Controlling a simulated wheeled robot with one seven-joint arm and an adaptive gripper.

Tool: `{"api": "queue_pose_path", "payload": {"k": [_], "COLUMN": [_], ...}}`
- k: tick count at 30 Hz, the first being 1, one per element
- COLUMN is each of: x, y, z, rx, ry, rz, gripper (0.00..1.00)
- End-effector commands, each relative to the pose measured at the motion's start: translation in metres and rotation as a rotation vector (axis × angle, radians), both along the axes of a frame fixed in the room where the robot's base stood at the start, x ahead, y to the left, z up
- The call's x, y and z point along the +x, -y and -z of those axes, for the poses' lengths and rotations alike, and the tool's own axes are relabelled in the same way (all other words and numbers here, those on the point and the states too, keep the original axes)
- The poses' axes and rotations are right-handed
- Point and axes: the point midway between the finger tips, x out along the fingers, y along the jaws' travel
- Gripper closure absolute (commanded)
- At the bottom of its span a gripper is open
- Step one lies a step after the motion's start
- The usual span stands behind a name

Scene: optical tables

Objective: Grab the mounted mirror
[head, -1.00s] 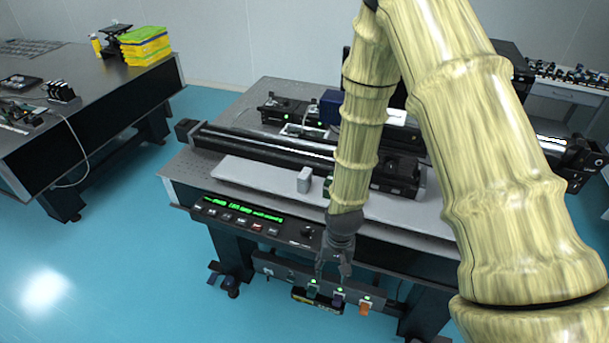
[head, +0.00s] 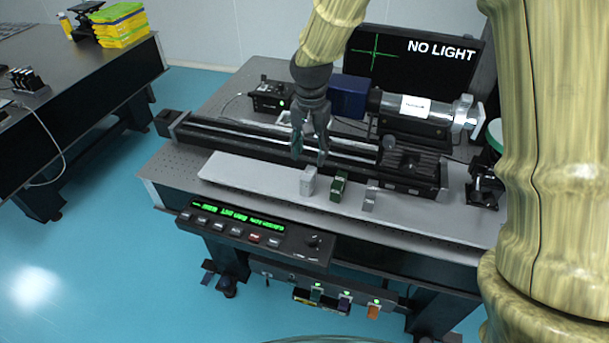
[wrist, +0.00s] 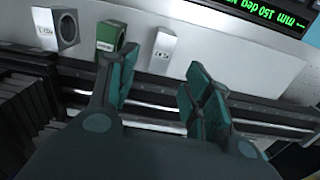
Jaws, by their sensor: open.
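Three small mounts stand in a row on the pale plate (head: 245,175): a light grey block (head: 308,180), a green mount (head: 338,186) and a grey mount (head: 370,196). In the wrist view, the grey mount (wrist: 56,28) has a dark round opening, beside the green mount (wrist: 109,36) and the light grey block (wrist: 162,48). I cannot tell which carries the mirror; their labels are unreadable. My gripper (head: 310,157) is open and empty, pointing down above and behind the light grey block. Its spread fingers (wrist: 160,75) also show in the wrist view.
A black rail (head: 260,144) runs behind the plate, with a laser-like tube (head: 420,108) and a "NO LIGHT" screen (head: 415,65) further back. A control panel (head: 240,228) is at the front edge, above a low shelf with coloured items. The plate's left part is clear.

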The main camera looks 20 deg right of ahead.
Motion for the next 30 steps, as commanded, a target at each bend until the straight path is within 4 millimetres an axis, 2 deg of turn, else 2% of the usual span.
{"api": "queue_pose_path", "payload": {"k": [4,13,23,30], "x": [0.0,0.0,0.0,-0.001], "y": [0.0,0.0,-0.001,-0.003], "z": [0.008,0.043,0.057,0.077], "rx": [-0.002,-0.002,-0.001,-0.001], "ry": [-0.003,-0.003,-0.002,-0.002], "rz": [0.003,0.002,0.003,0.003], "gripper": [0.5,0.5,0.5,0.5]}}
